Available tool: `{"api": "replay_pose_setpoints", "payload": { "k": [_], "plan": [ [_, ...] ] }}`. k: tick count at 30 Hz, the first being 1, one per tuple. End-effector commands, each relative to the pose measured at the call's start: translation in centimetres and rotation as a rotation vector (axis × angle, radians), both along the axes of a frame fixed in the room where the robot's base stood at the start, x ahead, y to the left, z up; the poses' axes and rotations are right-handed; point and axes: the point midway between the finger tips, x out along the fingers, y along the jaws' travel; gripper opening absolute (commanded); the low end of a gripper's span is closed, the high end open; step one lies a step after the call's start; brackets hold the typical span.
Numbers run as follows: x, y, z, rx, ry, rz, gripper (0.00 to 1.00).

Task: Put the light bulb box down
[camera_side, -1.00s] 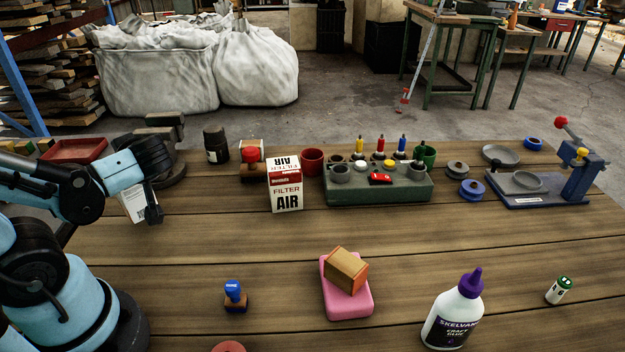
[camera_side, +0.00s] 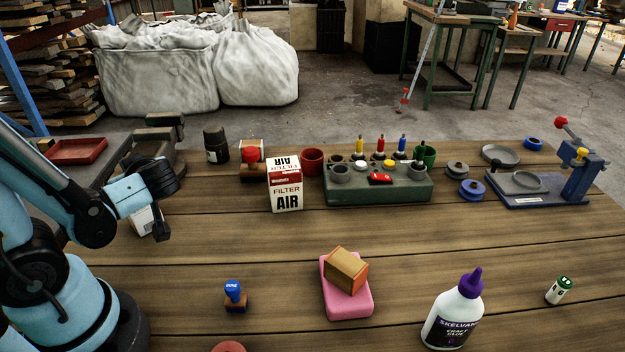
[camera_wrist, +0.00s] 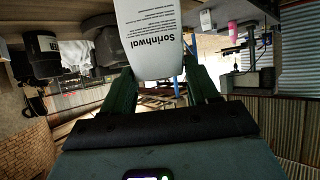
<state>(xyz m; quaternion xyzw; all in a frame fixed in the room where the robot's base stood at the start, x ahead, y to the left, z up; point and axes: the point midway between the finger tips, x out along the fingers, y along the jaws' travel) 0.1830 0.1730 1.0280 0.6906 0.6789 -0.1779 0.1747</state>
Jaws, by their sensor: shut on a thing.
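The light bulb box is a white carton (camera_side: 142,221) at the left of the table in the side view, partly hidden behind my gripper (camera_side: 155,222). My gripper is shut on it. In the wrist view the white box (camera_wrist: 150,40) with dark "Sorinhwal" print is between the two fingers of my gripper (camera_wrist: 160,82). The box is low, close to the table top (camera_side: 210,228). I cannot tell whether its bottom touches the wood.
Behind stand a dark vise (camera_side: 160,145), a black jar (camera_side: 216,145) and a red tray (camera_side: 77,151). The air filter box (camera_side: 285,184) stands to the right. A blue-topped stamp (camera_side: 234,296) sits in front. Bare planks lie between.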

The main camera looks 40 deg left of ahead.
Motion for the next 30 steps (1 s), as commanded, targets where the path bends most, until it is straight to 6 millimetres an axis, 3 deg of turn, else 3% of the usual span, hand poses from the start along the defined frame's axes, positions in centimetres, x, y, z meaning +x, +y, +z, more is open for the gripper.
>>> {"api": "replay_pose_setpoints", "payload": {
  "k": [2, 3, 8, 20, 30],
  "plan": [
    [0.0, 0.0, 0.0, 0.000, 0.000, 0.000, 0.08],
    [0.0, 0.0, 0.0, 0.000, 0.000, 0.000, 0.62],
    [0.0, 0.0, 0.0, 0.000, 0.000, 0.000, 0.85],
    [0.1, -0.4, 0.2, 0.000, -0.001, -0.003, 0.85],
    [0.1, -3.3, 1.8, -0.001, 0.000, -0.008, 0.85]
  ]
}}
